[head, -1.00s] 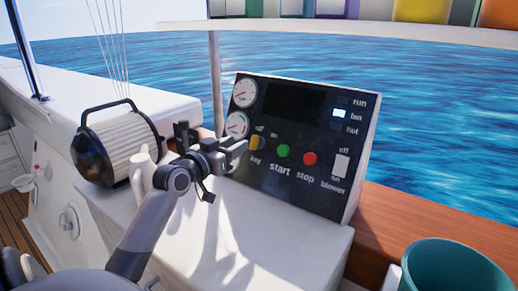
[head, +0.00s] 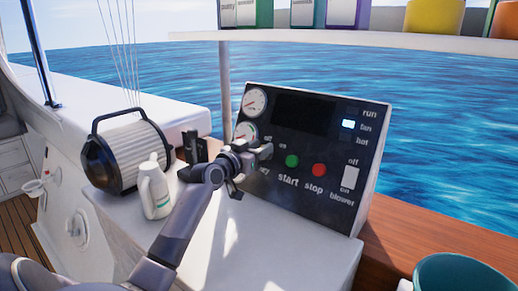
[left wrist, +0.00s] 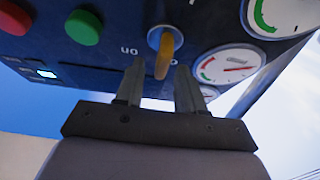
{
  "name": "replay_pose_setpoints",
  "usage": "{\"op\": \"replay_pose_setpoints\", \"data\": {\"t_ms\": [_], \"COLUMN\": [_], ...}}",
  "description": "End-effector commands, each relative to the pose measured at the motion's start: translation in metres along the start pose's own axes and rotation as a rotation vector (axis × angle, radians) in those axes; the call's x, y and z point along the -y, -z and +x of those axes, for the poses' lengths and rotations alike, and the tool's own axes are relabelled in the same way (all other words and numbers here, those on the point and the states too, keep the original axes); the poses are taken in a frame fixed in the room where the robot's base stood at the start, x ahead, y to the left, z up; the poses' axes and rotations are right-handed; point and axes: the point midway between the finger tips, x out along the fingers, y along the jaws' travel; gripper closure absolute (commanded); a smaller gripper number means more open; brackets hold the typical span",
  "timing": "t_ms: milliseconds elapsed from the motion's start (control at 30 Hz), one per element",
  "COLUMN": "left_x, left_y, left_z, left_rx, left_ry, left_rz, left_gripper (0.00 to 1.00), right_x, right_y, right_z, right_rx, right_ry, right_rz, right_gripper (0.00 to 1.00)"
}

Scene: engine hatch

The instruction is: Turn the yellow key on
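The yellow key (left wrist: 165,55) sits in a round switch on the dark control panel (head: 305,112). In the left wrist view it stands about upright in the picture, between the "on" label and the partly covered "off" label. My left gripper (head: 266,151) is at the panel's left side and hides the key in the head view. In the left wrist view its two fingers (left wrist: 160,66) are apart, one on each side of the key's near end. A gap shows on both sides, so it looks open. My right gripper is not in view.
A green start button (head: 292,161), a red stop button (head: 319,170) and a white blower switch (head: 350,178) lie right of the key. A white jug (head: 155,190) and a lamp-like canister (head: 128,155) stand left. A teal cup (head: 462,275) is front right.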

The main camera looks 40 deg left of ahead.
Motion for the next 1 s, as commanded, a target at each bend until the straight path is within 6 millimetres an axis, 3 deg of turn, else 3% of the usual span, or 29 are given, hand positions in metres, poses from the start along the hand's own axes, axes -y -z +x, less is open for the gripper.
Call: {"op": "replay_pose_setpoints", "data": {"t_ms": [133,167,267,667,1000], "left_x": [0.0,0.0,0.0,0.0,-0.001], "left_y": [0.0,0.0,0.0,-0.002,-0.006], "left_z": [0.0,0.0,0.0,0.0,-0.001], "left_rx": [0.0,0.0,0.0,0.0,0.001], "left_ry": [0.0,0.0,0.0,-0.01,-0.088], "left_rz": [0.0,0.0,0.0,0.025,0.202], "left_gripper": [0.62,0.68,1.0,1.0,1.0], "right_x": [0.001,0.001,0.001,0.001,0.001], "right_y": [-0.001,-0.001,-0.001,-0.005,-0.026], "right_z": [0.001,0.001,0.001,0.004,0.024], "right_rx": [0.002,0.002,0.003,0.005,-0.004], "right_ry": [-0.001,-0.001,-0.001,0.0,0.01], "right_rz": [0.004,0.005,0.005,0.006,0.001], "right_gripper": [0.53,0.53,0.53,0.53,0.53]}}
